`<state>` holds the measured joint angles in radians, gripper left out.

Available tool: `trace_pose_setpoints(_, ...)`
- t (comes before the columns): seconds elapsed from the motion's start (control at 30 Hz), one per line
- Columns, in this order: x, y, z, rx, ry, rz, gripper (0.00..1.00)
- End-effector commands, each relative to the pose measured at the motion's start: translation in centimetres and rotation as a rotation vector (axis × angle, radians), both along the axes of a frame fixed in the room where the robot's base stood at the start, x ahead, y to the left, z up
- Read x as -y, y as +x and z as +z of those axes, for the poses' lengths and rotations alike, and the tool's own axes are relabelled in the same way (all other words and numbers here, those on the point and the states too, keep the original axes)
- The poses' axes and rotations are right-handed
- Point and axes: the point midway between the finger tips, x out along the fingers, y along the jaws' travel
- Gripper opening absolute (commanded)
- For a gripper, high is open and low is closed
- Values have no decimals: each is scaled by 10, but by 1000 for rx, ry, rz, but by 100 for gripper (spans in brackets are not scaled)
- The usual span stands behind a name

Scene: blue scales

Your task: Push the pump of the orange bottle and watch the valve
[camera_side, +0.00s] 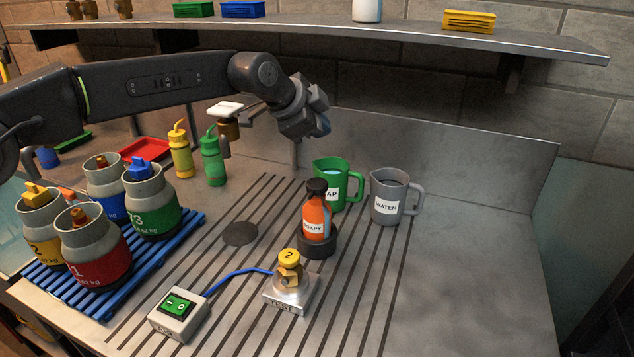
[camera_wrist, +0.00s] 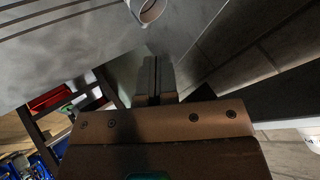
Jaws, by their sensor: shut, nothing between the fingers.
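In the side view, the orange bottle (camera_side: 316,215), labelled "SOAPY", stands upright in a dark round holder (camera_side: 317,247). Its dark pump top (camera_side: 317,187) is uncovered. The brass valve (camera_side: 290,270) with a yellow "2" on top sits in front of the bottle, on a metal test block (camera_side: 288,297). My gripper (camera_side: 224,150) is up and to the left of the bottle, well apart from it and behind the valve. In the wrist view, its two fingers (camera_wrist: 154,75) are together with nothing between them. The orange bottle and valve do not show there.
A switch box (camera_side: 178,313) with a blue cable sits front left. Gas cylinders on a blue pallet (camera_side: 75,292) stand left. Green (camera_side: 212,160) and yellow (camera_side: 181,155) bottles are near my gripper.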

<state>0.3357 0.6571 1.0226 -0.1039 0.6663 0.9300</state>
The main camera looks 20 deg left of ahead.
Motion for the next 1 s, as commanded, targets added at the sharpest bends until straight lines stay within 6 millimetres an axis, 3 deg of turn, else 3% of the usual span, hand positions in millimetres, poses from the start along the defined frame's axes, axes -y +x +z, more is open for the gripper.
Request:
trace_pose_setpoints(0.6, 0, 0, -74, -1, 1, 0, 0)
trace_pose_setpoints(1.0, 0, 0, -85, 0, -1, 1, 0)
